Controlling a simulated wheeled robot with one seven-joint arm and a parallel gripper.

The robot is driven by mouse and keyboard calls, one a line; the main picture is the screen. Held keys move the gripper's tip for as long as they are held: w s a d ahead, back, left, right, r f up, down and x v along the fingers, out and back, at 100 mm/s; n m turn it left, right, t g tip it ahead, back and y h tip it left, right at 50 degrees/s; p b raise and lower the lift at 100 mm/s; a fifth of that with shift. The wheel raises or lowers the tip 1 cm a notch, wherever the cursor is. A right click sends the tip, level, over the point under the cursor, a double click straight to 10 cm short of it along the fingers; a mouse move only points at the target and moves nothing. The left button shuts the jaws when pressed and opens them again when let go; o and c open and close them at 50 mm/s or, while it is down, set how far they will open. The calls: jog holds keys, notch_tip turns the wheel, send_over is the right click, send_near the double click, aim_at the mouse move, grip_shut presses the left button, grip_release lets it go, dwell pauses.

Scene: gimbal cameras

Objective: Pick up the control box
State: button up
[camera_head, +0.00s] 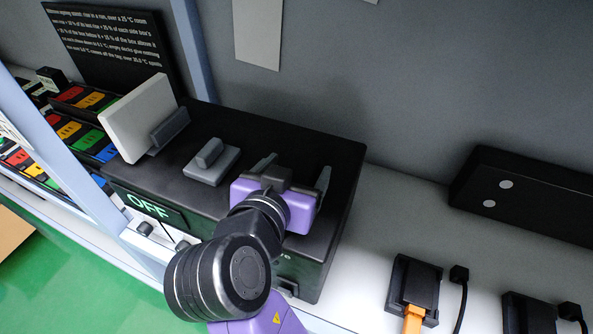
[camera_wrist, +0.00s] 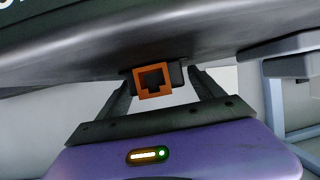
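No label reads "control box", so I cannot tell for certain which thing it is. A large black box (camera_head: 232,130) with a lit "OFF" display (camera_head: 148,206) on its front stands on the white bench in the head view. On its top are a white panel in a grey holder (camera_head: 138,118) and a small grey block with a raised handle (camera_head: 211,162). My gripper (camera_head: 296,172) is open over the box's right part. In the wrist view my gripper (camera_wrist: 161,76) has its fingers apart, with an orange-rimmed socket (camera_wrist: 154,82) showing between them. Contact is unclear.
Coloured modules (camera_head: 78,128) fill a rack at left, below a black text board (camera_head: 108,42). A long black box (camera_head: 527,196) lies at right. A black dock with an orange plug (camera_head: 413,285) is on the bench (camera_head: 375,230). A pale post (camera_head: 75,175) crosses at left.

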jog(key=c, duration=1.4)
jog(key=shift+r, duration=0.15)
jog(key=shift+c, duration=0.2)
